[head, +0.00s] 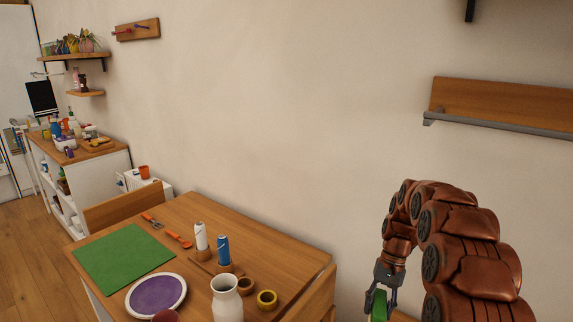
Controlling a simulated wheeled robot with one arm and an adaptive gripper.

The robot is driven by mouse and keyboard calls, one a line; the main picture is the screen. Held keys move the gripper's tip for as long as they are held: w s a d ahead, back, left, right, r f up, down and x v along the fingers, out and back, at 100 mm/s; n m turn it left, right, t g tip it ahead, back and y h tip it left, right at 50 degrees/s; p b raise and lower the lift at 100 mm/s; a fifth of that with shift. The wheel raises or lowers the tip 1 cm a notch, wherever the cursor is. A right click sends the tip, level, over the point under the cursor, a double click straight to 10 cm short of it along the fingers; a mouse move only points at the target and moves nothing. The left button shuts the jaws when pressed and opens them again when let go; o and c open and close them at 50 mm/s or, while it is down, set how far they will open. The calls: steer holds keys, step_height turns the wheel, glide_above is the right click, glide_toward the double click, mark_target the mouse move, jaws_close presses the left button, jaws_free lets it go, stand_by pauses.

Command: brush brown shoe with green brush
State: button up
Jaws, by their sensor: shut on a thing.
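My gripper (382,291) is at the lower right, pointing down, shut on a green thing. This looks like the green brush (378,304), though only its upper part shows before the bottom edge cuts it off. My gripper is to the right of the table and apart from it. I cannot make out a brown shoe in this view. A small patch of brown shows beside the green brush at the bottom edge, but I cannot tell what it is.
A wooden table (190,216) at lower left holds a green mat (124,258), a purple plate (157,295), a white vase (227,300), orange-handled utensils (172,237) and two rolls. A wall shelf (500,108) is at upper right. A cluttered cabinet (98,172) stands far left.

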steer(key=w+a+r+n+h+p, duration=0.1)
steer(key=a+r+n, duration=0.1)
steer(key=a, duration=0.4)
steer(key=shift+a+r+n+g, duration=0.15)
steer(key=shift+r+n+g, duration=0.15)
steer(key=shift+r+n, duration=0.15)
